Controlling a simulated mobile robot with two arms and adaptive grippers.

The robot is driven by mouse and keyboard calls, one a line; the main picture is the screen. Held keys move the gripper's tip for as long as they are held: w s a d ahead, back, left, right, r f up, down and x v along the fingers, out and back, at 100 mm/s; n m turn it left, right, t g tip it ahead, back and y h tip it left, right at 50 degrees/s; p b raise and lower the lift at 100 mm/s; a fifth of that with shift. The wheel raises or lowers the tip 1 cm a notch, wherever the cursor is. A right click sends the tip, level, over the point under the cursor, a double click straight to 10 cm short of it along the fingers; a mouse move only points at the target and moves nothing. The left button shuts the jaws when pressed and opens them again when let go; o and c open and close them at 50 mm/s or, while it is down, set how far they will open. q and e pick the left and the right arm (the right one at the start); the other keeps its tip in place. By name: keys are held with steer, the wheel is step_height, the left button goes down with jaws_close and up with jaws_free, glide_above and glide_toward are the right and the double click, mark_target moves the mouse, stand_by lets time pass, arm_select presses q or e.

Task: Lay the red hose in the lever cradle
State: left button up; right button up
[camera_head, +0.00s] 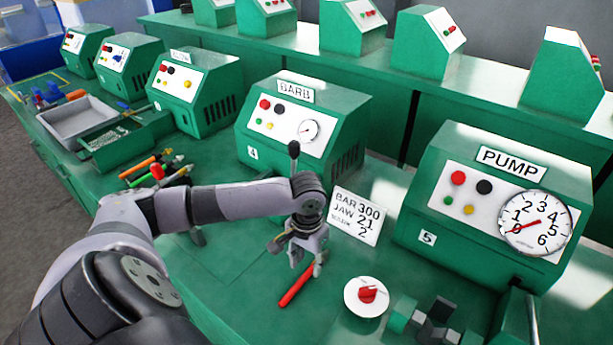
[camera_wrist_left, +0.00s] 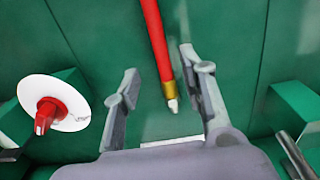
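The red hose (camera_head: 297,285) lies on the green bench top; in the wrist view the hose (camera_wrist_left: 157,42) shows a brass ferrule and a pale tip. My left gripper (camera_head: 306,266) is over its upper end. The gripper's fingers (camera_wrist_left: 160,68) are apart, one on each side of the hose, with visible gaps and no grip on it. I cannot tell for certain which part is the lever cradle; grey and green blocks (camera_head: 436,322) stand at the front right, near an upright lever (camera_head: 532,318). My right gripper is not in view.
A white disc with a red knob (camera_head: 367,291) sits right of the hose; it also shows in the wrist view (camera_wrist_left: 45,115). A BAR 300 card (camera_head: 356,216), the BARB machine (camera_head: 300,125) and the PUMP machine (camera_head: 500,205) stand behind. Several coloured tools (camera_head: 155,172) lie left. Bench left of the hose is clear.

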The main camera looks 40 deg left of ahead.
mark_target(304, 276)
arm_select(q)
steer(key=f, duration=0.3)
steer(key=shift+s+f, duration=0.4)
steer(key=shift+a+f, duration=0.1)
steer(key=shift+f, duration=0.3)
steer(key=c, duration=0.4)
jaws_close()
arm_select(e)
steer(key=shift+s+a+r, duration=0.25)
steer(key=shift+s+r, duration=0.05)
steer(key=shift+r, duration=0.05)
